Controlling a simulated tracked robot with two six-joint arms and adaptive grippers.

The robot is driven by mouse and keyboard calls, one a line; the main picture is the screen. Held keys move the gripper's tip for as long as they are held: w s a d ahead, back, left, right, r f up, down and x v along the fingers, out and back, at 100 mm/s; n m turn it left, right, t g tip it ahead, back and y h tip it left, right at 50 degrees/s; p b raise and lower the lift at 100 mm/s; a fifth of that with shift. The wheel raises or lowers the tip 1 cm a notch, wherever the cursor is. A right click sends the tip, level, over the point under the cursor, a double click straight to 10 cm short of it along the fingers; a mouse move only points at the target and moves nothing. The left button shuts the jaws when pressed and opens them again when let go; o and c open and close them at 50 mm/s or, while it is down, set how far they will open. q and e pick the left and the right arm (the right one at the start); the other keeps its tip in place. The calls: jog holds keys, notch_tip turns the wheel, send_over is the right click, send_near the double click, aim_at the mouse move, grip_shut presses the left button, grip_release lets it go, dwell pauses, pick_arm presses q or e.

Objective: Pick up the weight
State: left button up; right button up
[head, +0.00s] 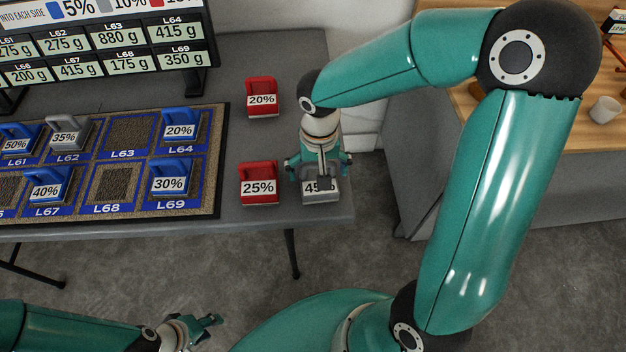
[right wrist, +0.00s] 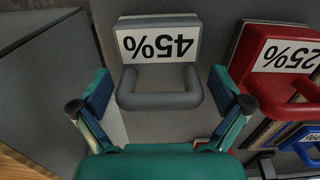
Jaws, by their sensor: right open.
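A grey weight labelled 45% (head: 321,197) stands on the grey table near its right front corner, partly hidden by my right gripper (head: 320,166) above it. In the right wrist view the weight (right wrist: 160,62) appears upside down, its looped handle (right wrist: 160,102) facing my right gripper (right wrist: 163,88). The two fingers are open on either side of the handle, with gaps, not touching it. My left gripper (head: 203,327) is low at the bottom left, away from the table; its finger opening is unclear.
A red 25% weight (head: 258,184) stands close left of the grey one, and a red 20% weight (head: 261,97) behind. A board (head: 222,150) with labelled slots holds several blue and grey weights. A mass display (head: 100,45) stands behind. The table's right edge is close.

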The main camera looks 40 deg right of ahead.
notch_tip(320, 180, down, 2)
jog(key=shift+f, duration=0.2)
jog(key=shift+s, duration=0.1)
jog(key=c, duration=1.2)
jog(key=shift+r, duration=0.1)
jog(key=shift+c, duration=0.3)
